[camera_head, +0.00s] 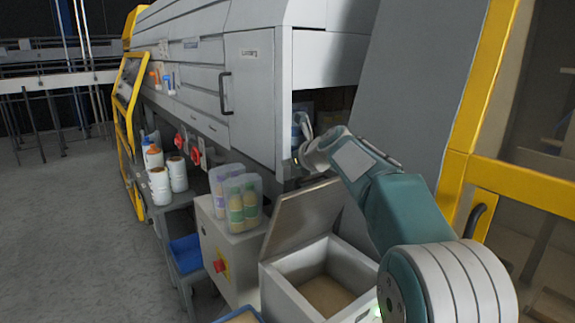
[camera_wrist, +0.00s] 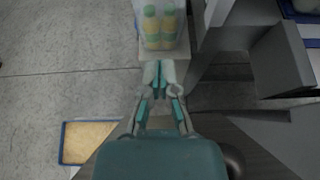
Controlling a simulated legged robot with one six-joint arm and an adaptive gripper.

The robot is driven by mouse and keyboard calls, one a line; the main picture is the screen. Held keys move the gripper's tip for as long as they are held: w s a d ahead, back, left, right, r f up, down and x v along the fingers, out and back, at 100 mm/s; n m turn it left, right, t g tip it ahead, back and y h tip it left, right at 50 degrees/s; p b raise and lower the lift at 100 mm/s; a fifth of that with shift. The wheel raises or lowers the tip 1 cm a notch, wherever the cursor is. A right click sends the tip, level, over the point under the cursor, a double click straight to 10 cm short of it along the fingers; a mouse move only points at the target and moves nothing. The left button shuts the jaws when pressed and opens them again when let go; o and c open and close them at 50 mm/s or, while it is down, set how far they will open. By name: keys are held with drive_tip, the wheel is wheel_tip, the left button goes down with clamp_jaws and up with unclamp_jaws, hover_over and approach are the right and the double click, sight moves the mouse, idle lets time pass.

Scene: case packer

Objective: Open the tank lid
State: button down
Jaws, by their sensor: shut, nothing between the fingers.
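The tank (camera_head: 281,286) is a pale square box at the lower middle of the head view, with brown material inside. Its flat grey-brown lid (camera_head: 305,214) stands raised and tilted at the back edge, so the tank mouth is uncovered. My gripper (camera_head: 301,128) is above and behind the lid, apart from it, near an opening in the machine. In the wrist view my gripper (camera_wrist: 158,72) is shut and empty, fingertips together. I cannot clearly tell the lid in the wrist view.
A clear holder with bottles (camera_head: 237,200) stands on a pale cabinet left of the tank; it also shows in the wrist view (camera_wrist: 161,25). White bottles (camera_head: 168,177) stand on a cart farther left. The grey machine (camera_head: 258,100) rises behind; a yellow frame (camera_head: 470,130) is right.

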drive_tip(key=shift+d, duration=0.3)
idle(0.7)
drive_tip(key=shift+a, duration=0.1)
